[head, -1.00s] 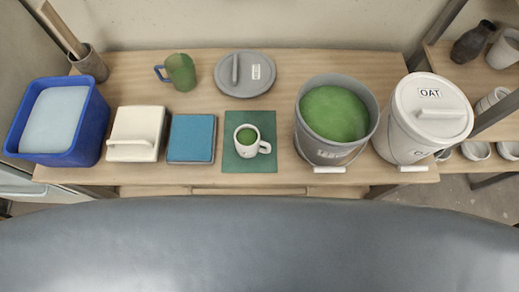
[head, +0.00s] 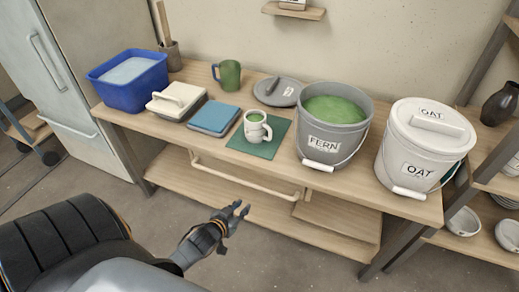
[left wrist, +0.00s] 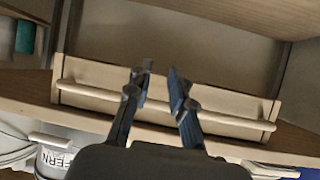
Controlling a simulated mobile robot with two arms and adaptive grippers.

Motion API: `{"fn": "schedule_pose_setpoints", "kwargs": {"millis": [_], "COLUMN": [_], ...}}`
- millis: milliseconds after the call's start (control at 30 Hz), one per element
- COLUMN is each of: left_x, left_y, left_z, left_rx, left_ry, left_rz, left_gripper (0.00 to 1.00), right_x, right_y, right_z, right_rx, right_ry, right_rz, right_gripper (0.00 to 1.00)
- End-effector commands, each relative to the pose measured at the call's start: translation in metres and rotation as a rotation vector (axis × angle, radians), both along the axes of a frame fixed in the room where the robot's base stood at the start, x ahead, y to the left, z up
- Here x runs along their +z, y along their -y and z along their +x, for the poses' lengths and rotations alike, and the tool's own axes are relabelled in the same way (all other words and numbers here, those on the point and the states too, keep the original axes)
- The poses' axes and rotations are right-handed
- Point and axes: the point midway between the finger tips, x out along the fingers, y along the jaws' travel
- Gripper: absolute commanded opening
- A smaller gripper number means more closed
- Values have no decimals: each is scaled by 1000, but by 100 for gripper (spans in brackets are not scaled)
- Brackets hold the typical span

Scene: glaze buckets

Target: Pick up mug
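A white mug (head: 254,132) with green inside stands upright on a green mat (head: 272,141) near the table's front edge, its handle to the right. A second mug, green (head: 231,75), stands further back with its handle to the left. My left gripper (head: 241,209) is in front of the table, below the tabletop and well short of both mugs. In the left wrist view its two fingers (left wrist: 160,72) are apart with nothing between them. Neither mug can be made out there. My right gripper is not in view.
A grey FERN bucket (head: 326,153) of green glaze and a lidded white OAT bucket (head: 411,160) stand right of the mat. A blue tub (head: 130,92), a cream lidded box (head: 176,103) and a blue block (head: 214,118) stand left. A rail (head: 245,182) runs below the tabletop.

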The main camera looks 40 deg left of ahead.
Motion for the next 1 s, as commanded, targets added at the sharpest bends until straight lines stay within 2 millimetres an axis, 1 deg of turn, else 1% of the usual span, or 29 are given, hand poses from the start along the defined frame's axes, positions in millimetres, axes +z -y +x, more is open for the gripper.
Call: {"fn": "schedule_pose_setpoints", "kwargs": {"millis": [33,67,100,167,200,300,400,467,567,700,800,900,1000], "left_x": [18,36,59,90,109,148,171,178,182,181,181,181,181], "left_y": [-6,-8,-10,-11,-11,-9,-7,-6,-7,-10,-11,-12,-12], "left_z": [17,24,32,39,43,47,48,52,67,96,114,126,132], "left_rx": [-2,-3,-7,-14,-20,-38,-51,-55,-55,-55,-55,-55,-54], "left_ry": [95,144,205,286,335,432,486,501,507,506,506,504,502], "left_rz": [5,4,5,5,6,6,6,6,5,7,7,6,6], "left_gripper": [22,22,22,22,22,22,22,22,22,22,22,22,22], "right_x": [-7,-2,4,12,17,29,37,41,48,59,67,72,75], "right_y": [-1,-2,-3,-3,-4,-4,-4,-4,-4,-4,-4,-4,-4], "right_z": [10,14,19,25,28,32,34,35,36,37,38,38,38], "right_rx": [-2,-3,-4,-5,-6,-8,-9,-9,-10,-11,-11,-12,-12], "right_ry": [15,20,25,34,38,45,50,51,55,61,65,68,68], "right_rz": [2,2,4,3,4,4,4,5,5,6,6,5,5], "right_gripper": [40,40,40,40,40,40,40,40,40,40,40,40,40]}}
